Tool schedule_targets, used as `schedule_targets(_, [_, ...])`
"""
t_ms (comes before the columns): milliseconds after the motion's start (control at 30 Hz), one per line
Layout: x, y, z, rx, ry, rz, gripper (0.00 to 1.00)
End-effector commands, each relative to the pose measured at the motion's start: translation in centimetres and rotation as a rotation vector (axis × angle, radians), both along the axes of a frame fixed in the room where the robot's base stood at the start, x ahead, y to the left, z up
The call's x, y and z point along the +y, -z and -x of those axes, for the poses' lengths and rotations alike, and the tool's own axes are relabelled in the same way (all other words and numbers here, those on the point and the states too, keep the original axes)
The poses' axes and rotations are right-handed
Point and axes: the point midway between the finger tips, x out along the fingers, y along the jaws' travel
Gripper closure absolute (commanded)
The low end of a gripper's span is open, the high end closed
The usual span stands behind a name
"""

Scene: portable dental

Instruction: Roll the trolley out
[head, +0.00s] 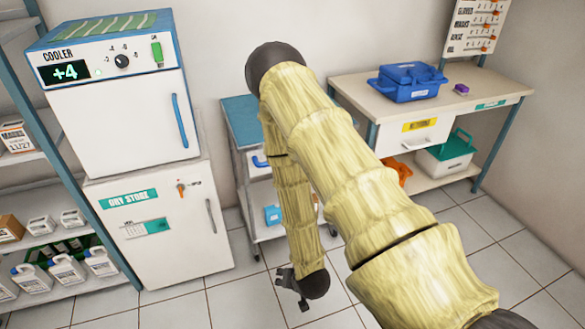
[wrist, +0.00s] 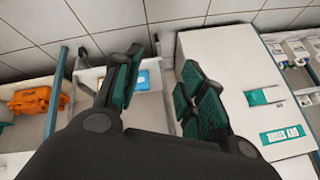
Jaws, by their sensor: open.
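The trolley (head: 240,108) stands against the back wall between the cooler cabinet and the desk. My gripper (head: 291,291) hangs low in front of the trolley, above the floor, open and empty. In the wrist view the open fingers (wrist: 160,82) point toward the trolley's lower part (wrist: 90,80), with the blue box (wrist: 142,80) seen between them. I cannot tell any contact.
The Dry Store cabinet (head: 162,255) with the cooler (head: 118,124) on top stands close left of the trolley. The desk (head: 463,104), holding a blue case (head: 408,83), is at its right. Shelving (head: 65,240) lines the left. Tiled floor (head: 220,298) in front is clear.

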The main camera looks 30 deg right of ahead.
Motion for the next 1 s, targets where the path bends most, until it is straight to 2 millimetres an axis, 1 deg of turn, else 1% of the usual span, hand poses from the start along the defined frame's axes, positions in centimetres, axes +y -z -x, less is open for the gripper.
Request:
schedule_targets(33, [-1.7,0.7,-3.3,-0.110,0.083,-0.039,0.59])
schedule_targets(100, [-3.9,-0.4,-7.3,-0.260,0.190,-0.109,0.59])
schedule_targets(167, [-5.9,-1.7,-10.4,-0.390,0.270,-0.178,0.59])
schedule_targets(200, [-7.2,-2.7,-12.3,-0.475,0.319,-0.228,0.59])
schedule_targets(267, [-9.2,-4.3,-14.8,-0.604,0.384,-0.310,0.59])
schedule_targets(300, [-10.5,-5.5,-16.3,-0.687,0.419,-0.367,0.59])
schedule_targets(400, [-13.5,-8.5,-19.0,-0.874,0.484,-0.509,0.59])
schedule_targets(533, [-16.6,-11.9,-20.8,-1.059,0.520,-0.668,0.59])
schedule_targets(600, [-17.6,-13.3,-21.3,-1.123,0.525,-0.733,0.59])
schedule_targets(700, [-18.5,-14.6,-21.6,-1.182,0.526,-0.793,0.59])
schedule_targets(867, [-19.1,-15.4,-22.3,-1.208,0.524,-0.824,0.59])
schedule_targets(1000, [-19.4,-15.8,-23.9,-1.208,0.522,-0.821,0.59])
